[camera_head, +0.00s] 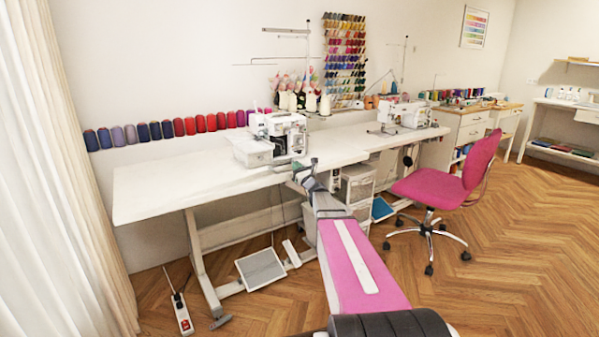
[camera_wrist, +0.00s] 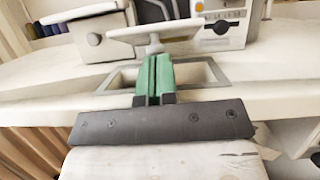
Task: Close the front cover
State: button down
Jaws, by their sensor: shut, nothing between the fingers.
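The white sewing machine (camera_head: 280,137) stands on the long white table, and part of its front shows in the wrist view (camera_wrist: 222,22). A flat pale panel (camera_wrist: 180,30) juts out from the machine's lower front in the wrist view; it looks like the front cover, lowered open. My gripper (camera_wrist: 155,58) has green fingers, shut together with nothing between them. Its tips point at the panel's underside area, and I cannot tell whether they touch it. In the head view my gripper (camera_head: 299,167) is at the table's front edge, just below the machine, and small.
The white table (camera_head: 165,185) is bare left of the machine. A second sewing machine (camera_head: 403,115) stands further right. A pink chair (camera_head: 440,180) is right of my arm. Drawers (camera_head: 357,184) stand under the table, and a pedal (camera_head: 261,269) lies on the floor.

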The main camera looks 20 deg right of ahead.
jog(key=shift+r, duration=0.15)
jog(key=shift+r+g, duration=0.25)
jog(key=shift+g, duration=0.05)
jog(key=shift+r+g, duration=0.3)
jog(key=shift+r, duration=0.05)
dwell(0.4)
jog(key=shift+w+r+g+h, duration=0.1)
jog(key=shift+r+g+h, duration=0.5)
jog(key=shift+r+g, duration=0.35)
jog(key=shift+w+a+r+g+h, duration=0.1)
jog(key=shift+w+r+g+h, duration=0.15)
jog(key=shift+r+g, duration=0.35)
jog(key=shift+w+a+r+g+h, duration=0.15)
jog(key=shift+w+r+g, duration=0.15)
jog(key=shift+r+g, duration=0.3)
jog(key=shift+w+r+g+h, duration=0.25)
jog(key=shift+r+g, duration=0.2)
jog(key=shift+r, duration=0.3)
jog(key=shift+w+a+r+g+h, duration=0.25)
jog(key=shift+w+r+g, duration=0.55)
jog(key=shift+r+g, duration=0.2)
jog(key=shift+w+a+r+g+h, duration=0.3)
jog(key=shift+w+r+g+h, duration=0.2)
jog(key=shift+w+r+g, duration=0.45)
jog(key=shift+w+a+r, duration=0.2)
jog(key=shift+w+r, duration=0.05)
jog(key=shift+w, duration=0.3)
jog(key=shift+w+a+r, duration=0.2)
jog(key=shift+w+r, duration=0.05)
jog(key=shift+w, duration=0.25)
